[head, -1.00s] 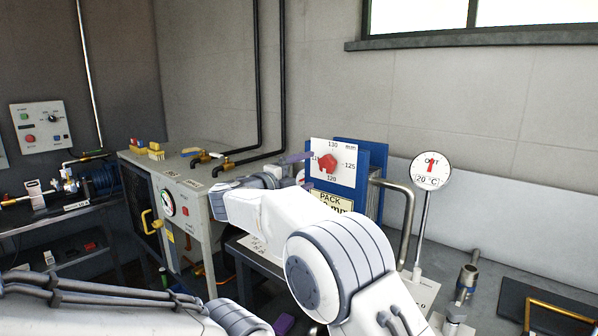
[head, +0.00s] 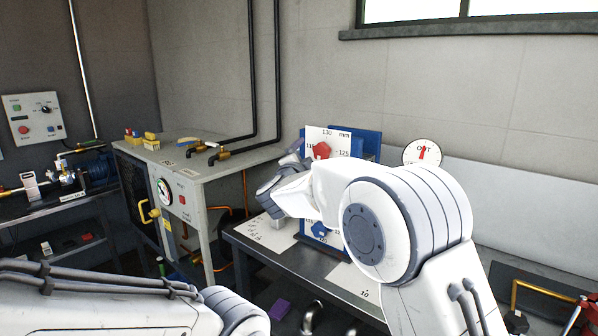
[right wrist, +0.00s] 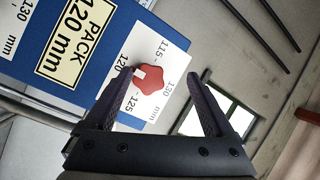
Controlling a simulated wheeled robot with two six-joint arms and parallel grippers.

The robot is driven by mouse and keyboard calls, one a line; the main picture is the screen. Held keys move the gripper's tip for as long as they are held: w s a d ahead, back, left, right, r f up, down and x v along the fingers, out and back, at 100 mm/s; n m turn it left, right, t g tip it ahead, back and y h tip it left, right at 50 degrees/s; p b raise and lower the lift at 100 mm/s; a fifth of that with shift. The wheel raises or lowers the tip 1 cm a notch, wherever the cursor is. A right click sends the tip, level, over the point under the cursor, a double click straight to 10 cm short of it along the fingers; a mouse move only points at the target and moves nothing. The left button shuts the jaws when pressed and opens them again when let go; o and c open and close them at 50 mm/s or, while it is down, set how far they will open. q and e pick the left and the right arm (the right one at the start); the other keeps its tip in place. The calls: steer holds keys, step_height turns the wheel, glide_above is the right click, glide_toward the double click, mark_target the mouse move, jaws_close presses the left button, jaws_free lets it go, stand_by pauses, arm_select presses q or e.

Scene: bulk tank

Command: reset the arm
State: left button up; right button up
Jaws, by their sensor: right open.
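My right arm reaches across the head view toward a white dial plate (head: 343,137) with a red knob (head: 321,150), mounted on a blue panel (head: 369,146). My right gripper (head: 296,147) is small there, partly behind my own wrist, just left of the plate. In the right wrist view the gripper (right wrist: 158,80) is open, with its two dark fingers apart. The red knob (right wrist: 150,79) shows between the fingertips, with nothing held. I cannot tell how far the tips are from the knob.
A grey cabinet (head: 215,172) with a gauge and valves stands left of the panel. A round OUT gauge (head: 422,154) stands to the right, behind my arm. A lower blue dial (head: 319,229) is partly covered by my arm. A purple item (head: 280,308) lies low in front.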

steer(key=s+d+f+n+g+y, duration=0.35)
steer(key=s+f+n, duration=0.25)
steer(key=f, duration=0.2)
steer(key=s+d+f+n+g+y, duration=0.2)
steer(key=s+d+f+n+g, duration=0.25)
steer(key=s+f, duration=0.35)
steer(key=s+d+f+n+g, duration=0.2)
steer(key=s+d+f, duration=0.15)
steer(key=s, duration=0.35)
steer(key=s+d+f+n+g+h, duration=0.1)
steer(key=s+d+f+g, duration=0.15)
steer(key=s+f, duration=0.4)
steer(key=s+d+f+n+g, duration=0.2)
steer(key=s+d+f+g, duration=0.1)
steer(key=s, duration=0.6)
steer(key=s+a+r+n+g+p, duration=0.2)
steer(key=s+a+r+n+p, duration=0.4)
steer(key=s+a+r, duration=0.6)
steer(key=shift+s+a+r+n+y, duration=0.2)
steer(key=shift+s+a+n+y, duration=0.3)
steer(key=shift+s+a, duration=0.45)
